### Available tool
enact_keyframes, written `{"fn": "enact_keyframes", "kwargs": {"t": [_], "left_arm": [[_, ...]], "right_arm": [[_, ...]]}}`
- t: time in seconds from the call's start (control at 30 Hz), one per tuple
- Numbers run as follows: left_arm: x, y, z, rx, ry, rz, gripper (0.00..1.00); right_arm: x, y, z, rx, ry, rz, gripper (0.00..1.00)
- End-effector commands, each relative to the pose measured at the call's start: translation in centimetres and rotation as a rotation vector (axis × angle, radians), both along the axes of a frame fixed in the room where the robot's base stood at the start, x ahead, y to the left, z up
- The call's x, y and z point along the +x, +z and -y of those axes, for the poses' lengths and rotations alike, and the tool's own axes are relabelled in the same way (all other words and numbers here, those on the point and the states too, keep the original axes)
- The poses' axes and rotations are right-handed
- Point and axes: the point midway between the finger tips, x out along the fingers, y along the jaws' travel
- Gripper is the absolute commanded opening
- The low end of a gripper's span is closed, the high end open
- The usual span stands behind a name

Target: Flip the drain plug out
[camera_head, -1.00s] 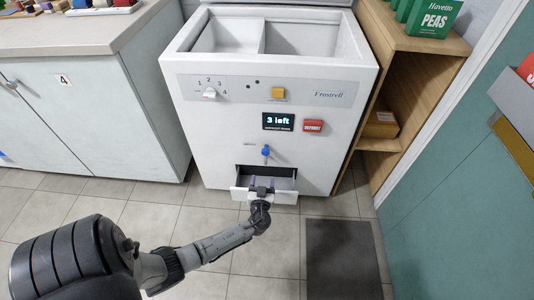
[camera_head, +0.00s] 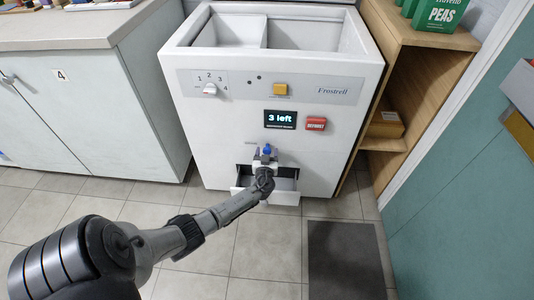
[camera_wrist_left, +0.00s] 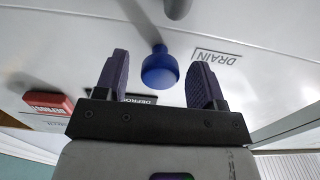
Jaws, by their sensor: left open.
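The drain plug is a blue knob (camera_head: 267,149) on the white front of the appliance, above an open drawer. In the left wrist view the blue plug (camera_wrist_left: 159,70) shows between the two purple fingers, next to a "DRAIN" label (camera_wrist_left: 217,58). My left gripper (camera_head: 265,159) is open, with its fingers (camera_wrist_left: 161,66) spread on either side of the plug and a visible gap to each. I cannot tell how far the fingertips reach past it. My right gripper is not in view.
The partly open drawer (camera_head: 287,197) is just below my left gripper. A red button (camera_head: 316,124), a lit display (camera_head: 280,119) and a yellow button (camera_head: 280,90) are above. A cabinet (camera_head: 80,125) stands left, a wooden shelf (camera_head: 440,42) right.

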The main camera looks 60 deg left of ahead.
Motion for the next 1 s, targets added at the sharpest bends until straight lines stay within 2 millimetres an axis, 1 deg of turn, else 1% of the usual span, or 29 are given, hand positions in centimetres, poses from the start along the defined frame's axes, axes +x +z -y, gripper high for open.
{"fn": "enact_keyframes", "kwargs": {"t": [0.17, 0.47, 0.57, 1.0], "left_arm": [[0.5, 0.02, -0.7, -0.001, 0.0, 0.001, 0.63], [0.55, 0.04, -0.8, 0.0, 0.0, 0.0, 0.63], [0.55, 0.04, -0.79, 0.0, 0.0, 0.0, 0.55], [0.54, 0.02, -0.77, 0.0, 0.0, 0.0, 0.13]], "right_arm": [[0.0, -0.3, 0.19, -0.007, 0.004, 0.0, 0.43], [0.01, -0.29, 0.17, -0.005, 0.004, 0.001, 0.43], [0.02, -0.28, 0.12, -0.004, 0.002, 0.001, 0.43], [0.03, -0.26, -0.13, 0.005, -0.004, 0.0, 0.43]]}}
